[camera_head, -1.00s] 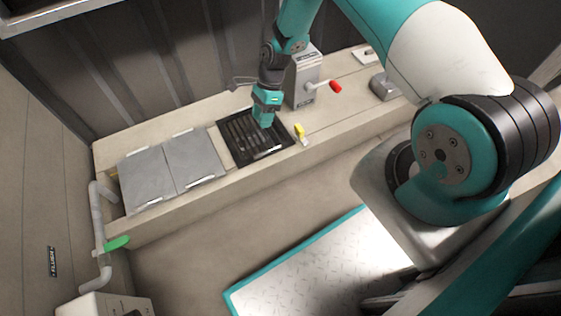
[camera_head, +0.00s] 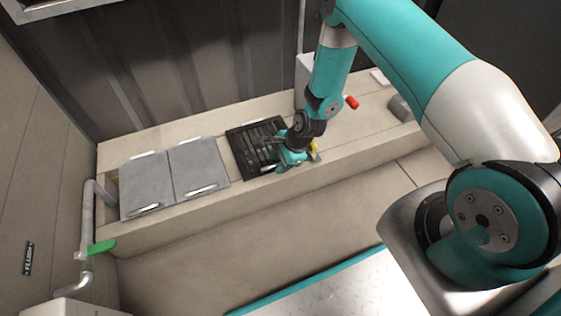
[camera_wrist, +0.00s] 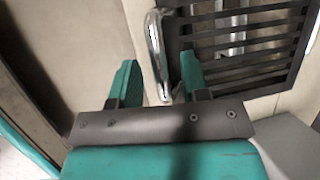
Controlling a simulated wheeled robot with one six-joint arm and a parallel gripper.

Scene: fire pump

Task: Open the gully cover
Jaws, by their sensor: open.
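The gully cover (camera_head: 243,142) is a black slatted grate set in the beige ledge, with its right part hidden by my gripper. In the wrist view the grate (camera_wrist: 238,42) fills the upper right. A shiny curved metal handle (camera_wrist: 154,42) stands at the grate's edge. My gripper (camera_head: 278,160) is low over the cover's front right edge. In the wrist view its two teal fingers (camera_wrist: 159,68) are apart, with the handle showing between them. I cannot tell whether either finger touches it.
Two grey panels with handles (camera_head: 172,180) lie left of the grate. A red-tipped lever (camera_head: 351,102) and a small yellow part (camera_head: 313,147) are to its right. A pipe with a green handle (camera_head: 102,247) is at left. The floor in front is clear.

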